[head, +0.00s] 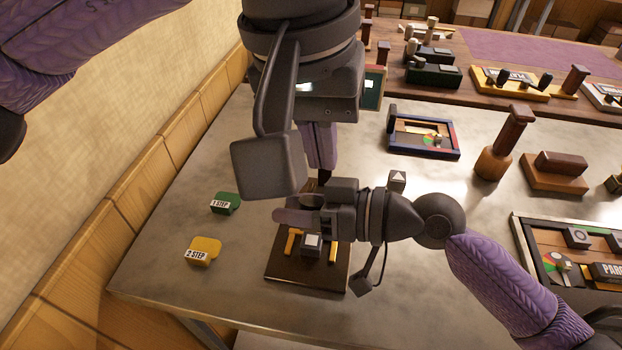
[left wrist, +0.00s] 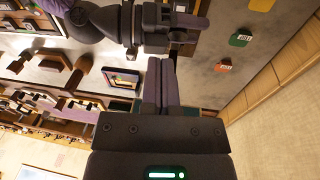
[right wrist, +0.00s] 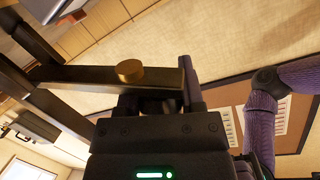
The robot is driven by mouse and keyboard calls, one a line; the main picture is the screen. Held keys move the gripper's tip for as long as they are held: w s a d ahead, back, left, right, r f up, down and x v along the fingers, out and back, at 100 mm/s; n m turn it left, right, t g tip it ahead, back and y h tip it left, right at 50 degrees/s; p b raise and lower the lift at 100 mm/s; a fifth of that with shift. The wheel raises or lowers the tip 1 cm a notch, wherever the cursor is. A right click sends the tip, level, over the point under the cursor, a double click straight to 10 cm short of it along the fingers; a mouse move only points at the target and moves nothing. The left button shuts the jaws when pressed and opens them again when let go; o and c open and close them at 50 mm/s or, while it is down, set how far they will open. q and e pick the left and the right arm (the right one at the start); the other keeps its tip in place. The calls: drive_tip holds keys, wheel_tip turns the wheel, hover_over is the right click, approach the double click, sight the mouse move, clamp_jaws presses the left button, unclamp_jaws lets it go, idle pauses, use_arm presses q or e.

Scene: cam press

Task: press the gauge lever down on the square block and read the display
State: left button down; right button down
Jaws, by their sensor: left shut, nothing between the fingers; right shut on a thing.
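The square block (head: 312,243), dark with a pale top, stands between yellow strips on a dark wooden base (head: 280,272). My right gripper (head: 292,216) lies just above it, pointing left. In the right wrist view it is shut at the end of a dark bar (right wrist: 95,77) with a brass knob (right wrist: 130,71), seemingly the gauge lever; one finger is hidden there. My left gripper (head: 320,160) hangs behind the base, pointing down, shut and empty; its closed fingers show in the left wrist view (left wrist: 159,85). A box with a small teal screen (head: 372,93), perhaps the display, is partly hidden.
A green "1 STEP" block (head: 225,203) and a yellow "2 STEP" block (head: 204,250) lie at left. A framed dial panel (head: 424,135), a brown wooden handle (head: 505,145) and a larger panel (head: 570,250) stand right. The left tabletop is mostly clear.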

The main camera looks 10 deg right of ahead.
use_arm(q)
drive_tip(key=w+r+t, duration=0.3)
use_arm(e)
drive_tip(key=shift+r, duration=0.1)
use_arm(q)
hover_over(313, 196)
wheel_tip(313, 196, down, 9)
drive_tip(key=f, duration=0.3)
drive_tip(key=shift+s+a+f+n+y, duration=0.15)
drive_tip(key=shift+s+n+y, duration=0.15)
drive_tip(key=shift+s+n, duration=0.1)
drive_tip(key=shift+s+f, duration=0.2)
drive_tip(key=shift+f, duration=0.1)
